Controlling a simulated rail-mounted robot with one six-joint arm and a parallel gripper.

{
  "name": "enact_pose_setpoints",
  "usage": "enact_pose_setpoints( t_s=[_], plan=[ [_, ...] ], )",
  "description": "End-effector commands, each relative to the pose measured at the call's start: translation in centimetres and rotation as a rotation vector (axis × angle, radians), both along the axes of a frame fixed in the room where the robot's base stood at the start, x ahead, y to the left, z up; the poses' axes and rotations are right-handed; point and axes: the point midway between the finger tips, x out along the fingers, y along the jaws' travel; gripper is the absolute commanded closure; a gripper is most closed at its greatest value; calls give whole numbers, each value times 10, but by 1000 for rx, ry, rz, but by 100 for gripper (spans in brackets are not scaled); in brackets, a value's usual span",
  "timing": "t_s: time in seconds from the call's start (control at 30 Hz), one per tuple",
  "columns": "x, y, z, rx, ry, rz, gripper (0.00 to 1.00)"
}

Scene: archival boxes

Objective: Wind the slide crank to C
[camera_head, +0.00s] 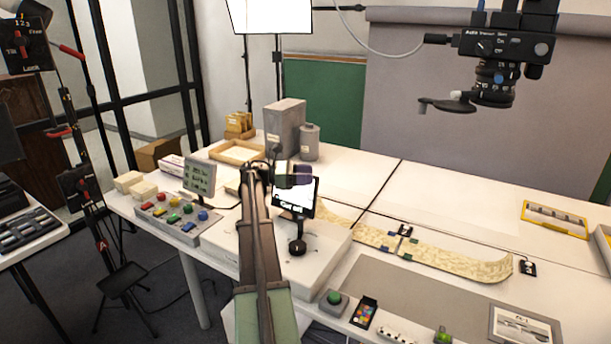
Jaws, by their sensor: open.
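A black stand at the far left carries an upper black box (25,48) with a dial, small white lettering and a red-tipped lever (70,50). I cannot tell which part is the slide crank. My gripper is well right of this stand.
A button console (172,218) with a small display (199,175) stands left of my arm. A grey box (285,127) and a grey canister (309,142) stand behind. A camera (505,50) hangs at upper right. The table's right rear is mostly clear.

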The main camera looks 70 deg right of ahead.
Motion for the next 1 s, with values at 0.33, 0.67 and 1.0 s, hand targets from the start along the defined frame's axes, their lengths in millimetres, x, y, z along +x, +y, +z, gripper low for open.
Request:
enact_pose_setpoints(
  t_s=[0.33, 0.67, 1.0],
  plan=[
    [0, 0, 10, 0, 0, 0, 52],
    [112, 65, -102, -27, -14, 177, 100],
    [222, 193, -193, -972, -653, 334, 100]
  ],
)
